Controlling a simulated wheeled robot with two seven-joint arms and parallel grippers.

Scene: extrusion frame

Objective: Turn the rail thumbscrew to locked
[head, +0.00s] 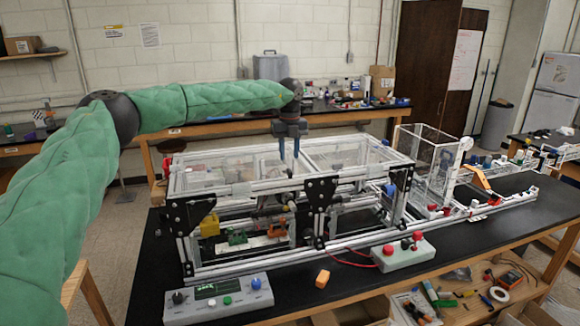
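An aluminium extrusion frame (345,240) with clear panels and black corner plates stands on a black-topped table. A long rail (505,199) runs out from it to the right, with small red parts (446,210) near its left end. A blue knob (389,190) sits on the frame's right part. I cannot tell which small part is the rail thumbscrew, nor its setting. My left gripper (289,156) points down over the frame's top, its two fingers apart with nothing visible between them. It is well left of the rail. My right gripper is out of view.
A grey control box (218,300) with knobs and a red-button box (403,253) sit at the table's front. An orange block (322,279) lies between them. A tall clear-walled box (428,165) rises beside the frame. Bare black tabletop (480,232) lies before the rail.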

